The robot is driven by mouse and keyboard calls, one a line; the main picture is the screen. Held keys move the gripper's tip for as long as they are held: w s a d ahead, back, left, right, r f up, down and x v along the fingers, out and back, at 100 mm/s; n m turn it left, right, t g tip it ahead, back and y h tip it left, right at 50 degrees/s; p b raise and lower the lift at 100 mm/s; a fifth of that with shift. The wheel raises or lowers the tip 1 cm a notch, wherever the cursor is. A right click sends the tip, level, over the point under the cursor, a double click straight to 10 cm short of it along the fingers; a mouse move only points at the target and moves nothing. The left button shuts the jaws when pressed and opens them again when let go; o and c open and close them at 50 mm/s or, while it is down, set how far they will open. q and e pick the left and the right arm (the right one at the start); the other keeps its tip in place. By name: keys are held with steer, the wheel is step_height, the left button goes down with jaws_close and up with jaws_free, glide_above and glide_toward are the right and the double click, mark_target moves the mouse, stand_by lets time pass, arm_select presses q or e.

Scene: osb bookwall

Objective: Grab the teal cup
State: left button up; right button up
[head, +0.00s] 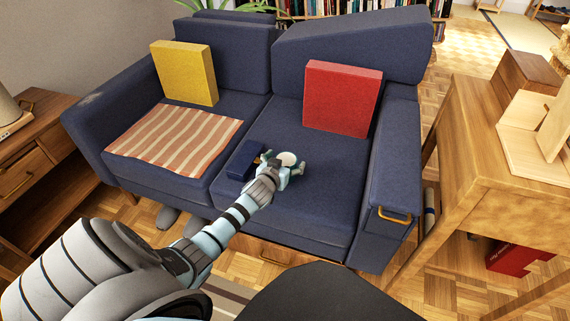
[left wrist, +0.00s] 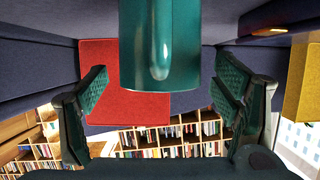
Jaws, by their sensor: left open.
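The teal cup (left wrist: 160,45) fills the top middle of the left wrist view, with its handle facing the camera. In the head view the cup (head: 287,158) shows mostly as a pale round opening on the right seat of the blue sofa. My left gripper (head: 285,167) is at the cup. In the left wrist view its two fingers (left wrist: 168,88) are open, one on each side of the cup, with a visible gap on both sides. The cup's far side is hidden. My right gripper is not in view.
A dark blue box (head: 243,160) lies just left of the cup on the sofa (head: 330,200). A red cushion (head: 342,97) stands behind, and a yellow cushion (head: 184,73) and striped cloth (head: 175,138) are to the left. A wooden table (head: 470,150) stands to the right.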

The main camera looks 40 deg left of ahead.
arm_select(q)
steer(key=shift+w, duration=0.2)
steer(key=c, duration=1.5)
steer(key=shift+o, duration=0.2)
